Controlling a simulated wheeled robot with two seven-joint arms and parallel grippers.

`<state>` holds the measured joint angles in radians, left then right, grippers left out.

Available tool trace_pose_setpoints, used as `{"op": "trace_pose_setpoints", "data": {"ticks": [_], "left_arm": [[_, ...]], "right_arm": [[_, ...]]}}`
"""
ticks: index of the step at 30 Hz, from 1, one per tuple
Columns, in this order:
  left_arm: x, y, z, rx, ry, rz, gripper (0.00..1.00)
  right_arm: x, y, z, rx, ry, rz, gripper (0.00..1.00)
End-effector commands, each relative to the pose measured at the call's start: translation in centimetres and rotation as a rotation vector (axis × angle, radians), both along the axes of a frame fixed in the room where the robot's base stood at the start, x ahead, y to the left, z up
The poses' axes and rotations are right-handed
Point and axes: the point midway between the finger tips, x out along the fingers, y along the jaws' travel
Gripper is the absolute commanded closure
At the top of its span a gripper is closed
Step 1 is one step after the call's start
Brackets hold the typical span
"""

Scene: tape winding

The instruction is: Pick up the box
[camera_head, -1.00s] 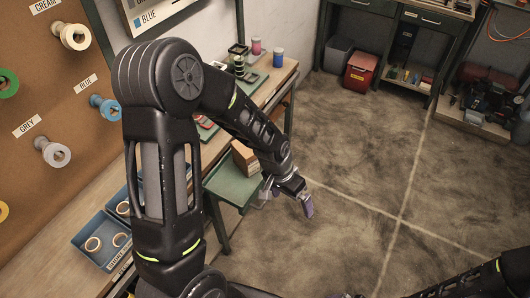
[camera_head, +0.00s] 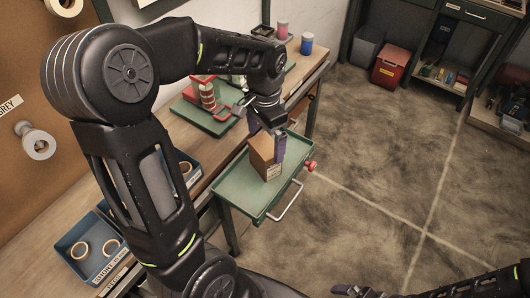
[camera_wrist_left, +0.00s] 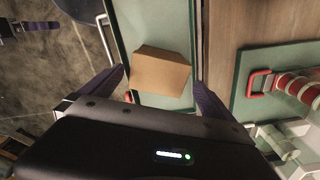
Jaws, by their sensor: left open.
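The brown box (camera_head: 262,158) stands on a green tray (camera_head: 238,195) with a metal handle, beside the workbench. The left gripper (camera_head: 268,138) is above the tray, close at the box; one purple finger shows along the box's right side. In the left wrist view the box (camera_wrist_left: 160,72) lies ahead between the two spread purple fingers (camera_wrist_left: 160,88), with gaps at both sides. The left gripper is open and empty. At the bottom right of the head view part of my right arm shows, with the right gripper (camera_head: 358,291) small at the lower edge; its jaw state is unclear.
A green board with a red-handled tape device (camera_head: 208,100) sits on the workbench behind the tray. Blue bins with tape rolls (camera_head: 88,250) are at the lower left. Pink and blue spools (camera_head: 306,43) stand at the bench's far end.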

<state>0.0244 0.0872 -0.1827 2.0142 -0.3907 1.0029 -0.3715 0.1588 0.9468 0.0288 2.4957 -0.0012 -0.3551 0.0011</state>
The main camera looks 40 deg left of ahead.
Motion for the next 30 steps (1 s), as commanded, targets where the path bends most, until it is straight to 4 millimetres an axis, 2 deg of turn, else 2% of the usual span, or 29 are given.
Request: {"op": "trace_pose_setpoints", "data": {"ticks": [10, 18, 30], "left_arm": [[0.0, 0.0, -0.2, -0.001, 0.001, 0.000, 0.00], [-0.1, 0.0, -2.6, -0.001, 0.004, 0.000, 0.00], [-0.1, 0.0, -3.2, 0.000, 0.002, 0.001, 0.00]], "right_arm": [[0.1, 0.0, 0.0, 0.001, -0.001, 0.001, 0.00], [0.1, 0.0, 0.1, 0.001, -0.001, 0.001, 0.00], [0.0, 0.0, 0.2, 0.000, -0.001, 0.001, 0.00]]}}
